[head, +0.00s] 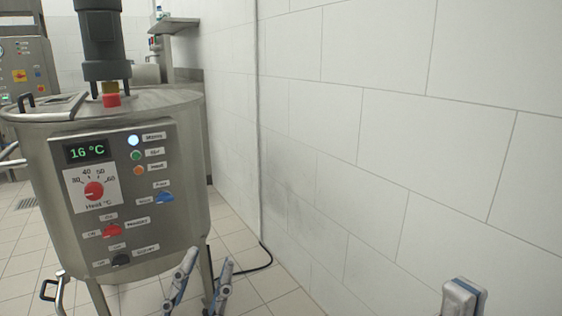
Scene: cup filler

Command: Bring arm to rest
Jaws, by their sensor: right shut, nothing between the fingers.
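My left gripper (207,260) is low in the head view, in front of the lower right of the steel tank. Its two fingers stand apart with nothing seen between them, so it is open. My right gripper (463,292) shows at the bottom right edge, in front of the tiled wall. Its fingers are together and hold nothing. Most of both arms is out of the picture.
A steel tank (180,165) with a motor (101,45) on top stands at the left. Its control panel (119,197) reads 16 °C and has knobs and a lit white lamp. A white tiled wall (400,150) fills the right. A black cable (262,263) lies on the floor.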

